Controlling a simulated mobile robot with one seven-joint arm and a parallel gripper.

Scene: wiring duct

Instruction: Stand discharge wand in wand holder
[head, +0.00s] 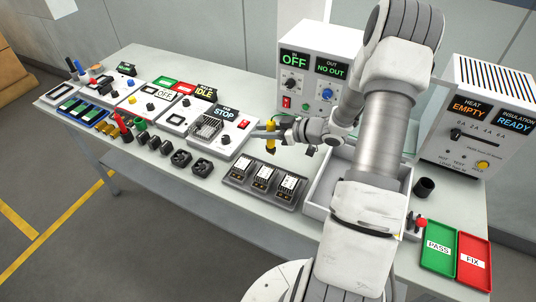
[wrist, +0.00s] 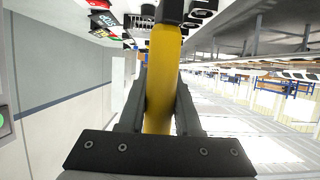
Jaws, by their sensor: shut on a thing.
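The discharge wand shows as a yellow bar with black at its end in the wrist view (wrist: 163,75). My gripper (wrist: 160,100) is shut on it, with one dark finger on each side. In the head view the yellow wand (head: 271,141) hangs roughly upright in my gripper (head: 272,134), above the bench in front of the OFF power unit. A dark round cup (head: 424,188), which looks like the wand holder, stands on the right of the bench, well apart from the wand. My arm hides part of the bench between them.
The OFF/NO OUT unit (head: 307,92) stands behind my gripper. A HEAT/INSULATION tester (head: 480,125) stands at the right. A white tray (head: 318,203) lies partly under my arm. A dark rack (head: 238,178) with several modules, a green PASS tray (head: 440,247) and a red FIX tray (head: 474,262) are in front.

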